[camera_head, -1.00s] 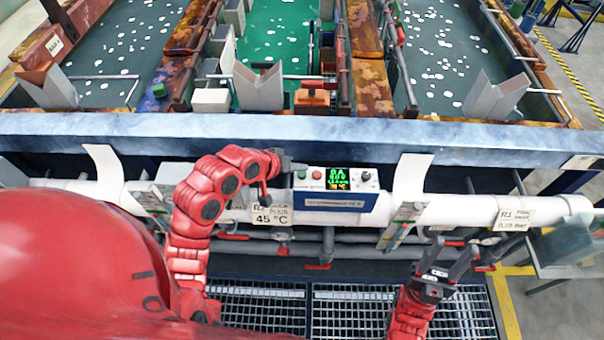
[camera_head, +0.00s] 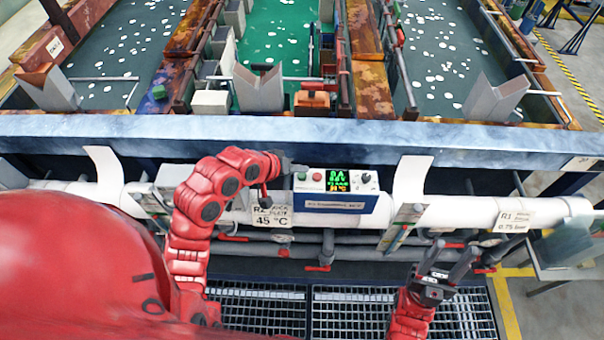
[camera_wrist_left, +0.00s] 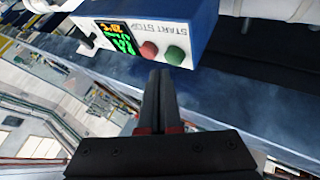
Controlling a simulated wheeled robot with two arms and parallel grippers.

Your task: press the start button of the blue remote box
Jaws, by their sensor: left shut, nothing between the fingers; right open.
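The blue remote box (camera_head: 341,203) is mounted on the front rail, with a pale top panel, a lit display (camera_head: 338,181) and a black knob. Its green button (camera_head: 302,176) and red button (camera_head: 317,176) sit at the panel's left end. In the left wrist view the green button (camera_wrist_left: 175,55) and red button (camera_wrist_left: 148,50) show beside START and STOP lettering. My left gripper (camera_head: 299,167) is shut and empty, its tips (camera_wrist_left: 160,72) close to the buttons; I cannot tell whether they touch. My right gripper (camera_head: 450,254) is open and empty, lower right of the box.
A white pipe (camera_head: 462,211) runs along the front, with a 45 °C label (camera_head: 272,216) left of the box and a pressure label (camera_head: 513,219) to the right. Tanks with V-shaped supports lie behind the blue beam (camera_head: 300,139). Floor grating (camera_head: 350,310) lies below.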

